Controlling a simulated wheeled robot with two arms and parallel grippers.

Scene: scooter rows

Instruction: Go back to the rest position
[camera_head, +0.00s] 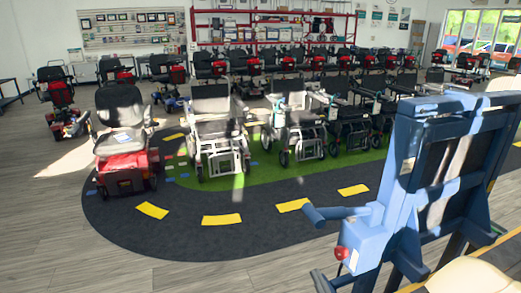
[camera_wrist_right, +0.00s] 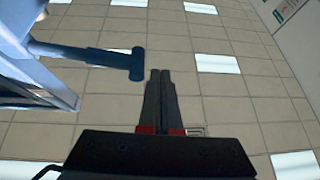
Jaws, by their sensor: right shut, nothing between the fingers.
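My right gripper (camera_wrist_right: 160,75) shows in the right wrist view with its two dark fingers together and nothing between them. Its fingertips point toward a tiled ceiling. Just left of the fingertips is a blue handle (camera_wrist_right: 137,65) with a crosswise end, apart from them in the picture. In the head view a dark grey part at the bottom edge, below this handle (camera_head: 315,215), looks like the right gripper (camera_head: 322,283), mostly cut off. My left gripper is in neither view.
A tall blue frame (camera_head: 385,190) with a red knob (camera_head: 342,253) fills the right side, close by. Ahead, a red scooter (camera_head: 124,165) and several wheelchairs stand around a dark mat (camera_head: 180,236) with yellow dashes. The wooden floor at lower left is clear.

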